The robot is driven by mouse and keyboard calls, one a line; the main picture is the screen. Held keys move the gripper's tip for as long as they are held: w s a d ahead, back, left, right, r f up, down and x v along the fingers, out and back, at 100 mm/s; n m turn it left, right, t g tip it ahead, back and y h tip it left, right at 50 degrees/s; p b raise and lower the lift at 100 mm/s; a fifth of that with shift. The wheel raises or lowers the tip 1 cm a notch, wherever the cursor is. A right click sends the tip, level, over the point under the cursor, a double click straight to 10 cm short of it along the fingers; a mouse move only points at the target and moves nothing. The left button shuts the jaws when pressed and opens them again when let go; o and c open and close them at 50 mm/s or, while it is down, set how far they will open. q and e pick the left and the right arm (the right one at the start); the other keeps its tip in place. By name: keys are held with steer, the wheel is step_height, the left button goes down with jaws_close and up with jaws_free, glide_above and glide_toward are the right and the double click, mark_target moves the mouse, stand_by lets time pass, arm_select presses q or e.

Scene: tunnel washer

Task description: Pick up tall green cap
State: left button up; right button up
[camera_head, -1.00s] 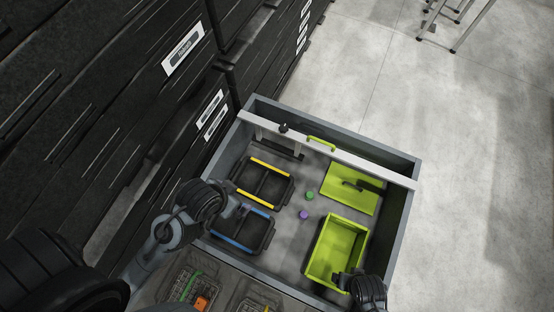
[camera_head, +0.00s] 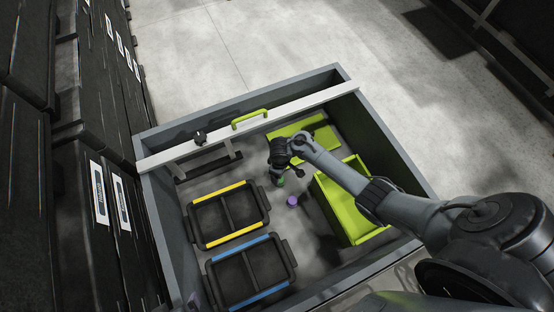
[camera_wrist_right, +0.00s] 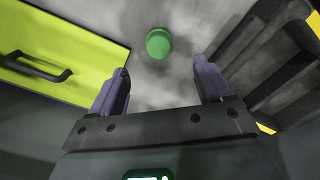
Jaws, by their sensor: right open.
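The tall green cap (camera_wrist_right: 158,43) stands on the grey tub floor in the right wrist view, just beyond my fingertips. My right gripper (camera_wrist_right: 162,80) is open, with its two purple-grey fingers apart and nothing between them. In the head view my right arm reaches in from the right, over the lime bin. Only a bit of the green cap (camera_head: 280,182) shows there, just under the wrist. A purple cap (camera_head: 292,201) stands to the right of it.
A yellow-edged black tray (camera_head: 229,188) and a blue-edged one (camera_head: 239,245) lie to the left. A lime bin (camera_head: 345,221) and a lime lid (camera_head: 316,128) with a black handle lie to the right. A white rail with a lime handle (camera_head: 250,120) crosses the far side.

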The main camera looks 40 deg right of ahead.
steer(key=f+b, duration=0.1)
steer(key=f, duration=0.3)
steer(key=shift+w+a+b, duration=0.2)
steer(key=shift+b, duration=0.15)
steer(key=shift+d+f+b, duration=0.15)
steer(key=shift+f+b, duration=0.65)
steer(key=shift+f, duration=0.5)
steer(key=shift+d+f+b, duration=0.15)
steer(key=shift+f+b, duration=0.65)
steer(key=shift+f, duration=1)
steer(key=shift+c, duration=1)
steer(key=c, duration=0.9)
